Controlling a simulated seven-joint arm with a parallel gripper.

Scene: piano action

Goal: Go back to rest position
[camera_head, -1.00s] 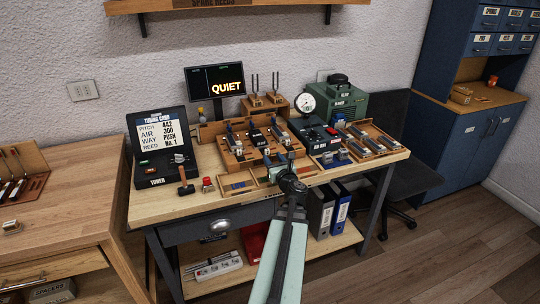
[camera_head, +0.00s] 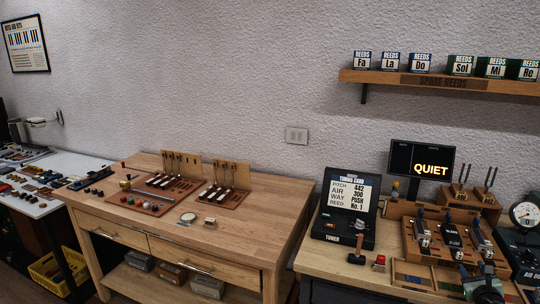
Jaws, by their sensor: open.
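My gripper (camera_head: 487,290) is at the lower right edge of the head view, in front of the workbench with the tuner. Only its top part shows; the rest of the arm is cut off by the bottom edge. The fingers are small and dark, and nothing is seen held in them. The wooden reed fixture (camera_head: 448,245) stands just behind it on the bench. No marked rest position is seen.
A QUIET screen (camera_head: 421,160) is behind. A wooden table (camera_head: 255,205) with tool boards is at the middle left. A spare reeds shelf (camera_head: 440,84) hangs above.

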